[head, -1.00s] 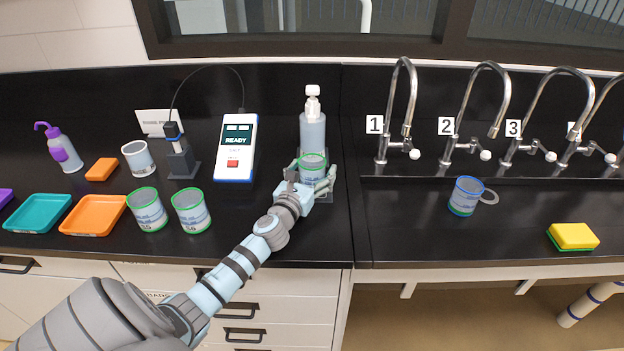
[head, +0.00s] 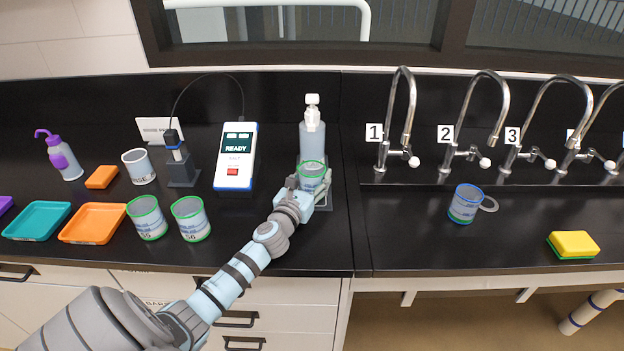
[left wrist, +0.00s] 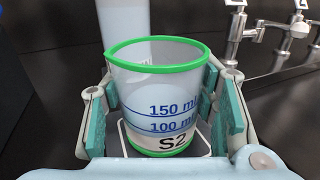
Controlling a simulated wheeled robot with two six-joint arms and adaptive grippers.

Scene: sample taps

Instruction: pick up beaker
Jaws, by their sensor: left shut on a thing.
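A clear beaker with a green rim and base, marked S2, shows in the head view (head: 312,172) in front of a pump bottle. It fills the middle of the left wrist view (left wrist: 160,95), upright, with 150 ml and 100 ml marks. My left gripper (head: 314,184) is shut on this beaker, with a finger pad against each side. In the left wrist view the gripper (left wrist: 163,110) shows its green pads left and right of the beaker. A square base plate shows under the beaker. Whether a gap separates them is unclear. My right gripper is out of view.
Two green-rimmed beakers (head: 147,217) (head: 191,218) stand to the left. The pump bottle (head: 312,137) is right behind the held beaker. A READY meter (head: 236,158) stands left of it. A blue-rimmed mug (head: 465,203) and yellow sponge (head: 573,244) are near the taps.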

